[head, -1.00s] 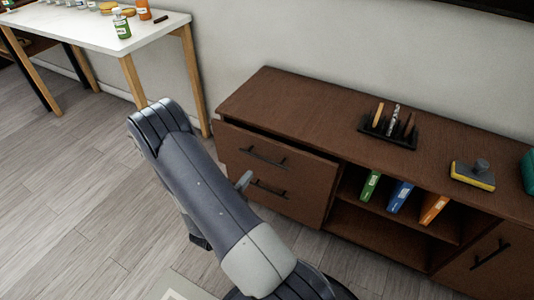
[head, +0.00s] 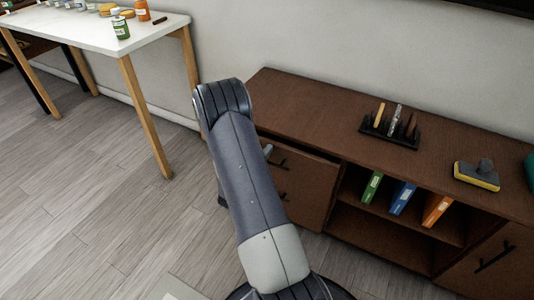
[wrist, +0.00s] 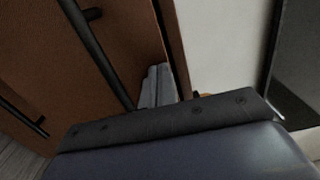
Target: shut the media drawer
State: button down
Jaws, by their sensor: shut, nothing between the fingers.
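The media drawer (head: 312,172) is the upper drawer at the left end of a brown cabinet. Its front stands slightly out, with a dark gap under the cabinet top. Its dark bar handle (head: 279,163) is partly hidden by my arm. In the wrist view the drawer front (wrist: 128,38) and its handle (wrist: 95,55) show at close range. My gripper (head: 267,150) is shut and empty, near the top of the drawer front. Its grey fingers (wrist: 158,85) also show in the wrist view, close to the front; I cannot tell whether they touch.
A lower drawer (head: 303,205) sits beneath. The cabinet top (head: 330,118) carries a dark rack (head: 390,132) and a yellow-grey sponge brush (head: 477,175). Several binders (head: 402,198) stand in the open shelf. A white table (head: 100,30) is at upper left. The floor at left is clear.

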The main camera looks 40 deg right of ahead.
aim_at(273, 144)
jog(key=shift+d, duration=0.1)
jog(key=x, duration=0.4)
jog(key=shift+w+d, duration=0.1)
jog(key=shift+d, duration=0.05)
jog(key=shift+r, duration=0.15)
jog(key=shift+w, duration=0.1)
jog(key=p+v, duration=0.1)
jog(key=v, duration=1.3)
jog(key=shift+s+p, duration=0.2)
jog(key=shift+p, duration=0.2)
jog(key=b+x, duration=0.1)
jog(key=x, duration=1.2)
jog(key=shift+w+d+b, duration=0.25)
jog(key=shift+b, duration=0.15)
